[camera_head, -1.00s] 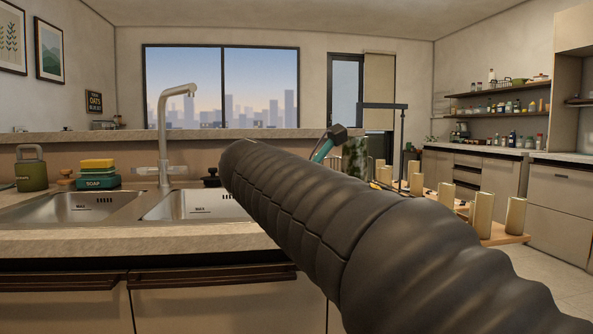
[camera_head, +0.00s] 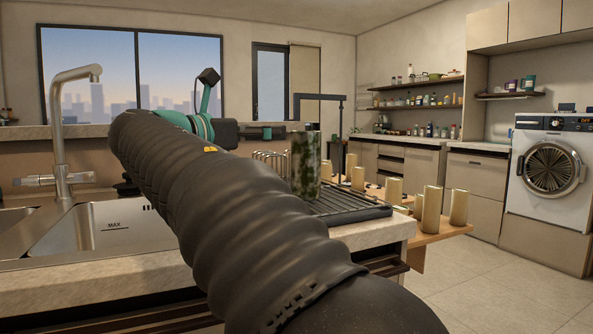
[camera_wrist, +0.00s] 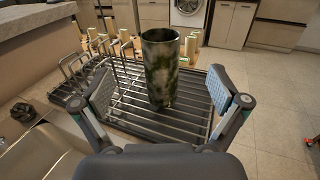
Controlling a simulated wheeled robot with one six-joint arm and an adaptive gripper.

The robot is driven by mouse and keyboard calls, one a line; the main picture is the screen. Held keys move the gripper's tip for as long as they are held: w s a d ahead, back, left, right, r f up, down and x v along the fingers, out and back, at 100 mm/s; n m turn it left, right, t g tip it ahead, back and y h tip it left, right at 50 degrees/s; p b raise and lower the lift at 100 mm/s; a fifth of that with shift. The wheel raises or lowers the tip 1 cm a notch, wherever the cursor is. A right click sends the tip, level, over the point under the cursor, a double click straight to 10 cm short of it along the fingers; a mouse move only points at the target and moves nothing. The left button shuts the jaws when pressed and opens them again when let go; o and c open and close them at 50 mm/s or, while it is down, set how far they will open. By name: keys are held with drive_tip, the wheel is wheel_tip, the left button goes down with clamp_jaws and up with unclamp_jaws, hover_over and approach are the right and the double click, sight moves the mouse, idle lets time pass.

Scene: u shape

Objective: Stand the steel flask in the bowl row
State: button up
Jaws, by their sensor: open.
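A tall mottled dark-green cylinder (camera_head: 306,166), which I take for the steel flask, stands upright on a dark wire drying rack (camera_head: 352,205). It also shows in the wrist view (camera_wrist: 160,68), standing on the rack's bars (camera_wrist: 125,118). My gripper (camera_wrist: 164,92) is open, with one pale-padded finger on each side of the cylinder in the picture. I see no clear contact, and cannot tell how far ahead of the fingertips it stands. A row of wire loops (camera_wrist: 78,68) rises at the rack's left; I cannot tell whether it is the bowl row.
A sink (camera_head: 100,230) with a tall tap (camera_head: 58,130) is at the left. Several pale gold cylinders (camera_head: 432,203) stand on a wooden surface (camera_head: 440,232) beyond the rack. A thin dark post with a crossbar (camera_head: 340,130) rises behind the rack. Open floor lies to the right.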

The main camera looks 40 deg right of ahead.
sight(297, 133)
drive_tip(key=shift+w+d+f, duration=0.1)
drive_tip(key=shift+w+d, duration=0.2)
drive_tip(key=shift+d, duration=1.8)
drive_tip(key=shift+w+d+f, duration=0.1)
drive_tip(key=shift+w+d, duration=0.2)
drive_tip(key=shift+d, duration=1.85)
drive_tip(key=shift+w+d+f, duration=0.1)
drive_tip(key=shift+w+d, duration=0.2)
drive_tip(key=shift+d, duration=1.8)
clamp_jaws()
drive_tip(key=shift+r, duration=0.15)
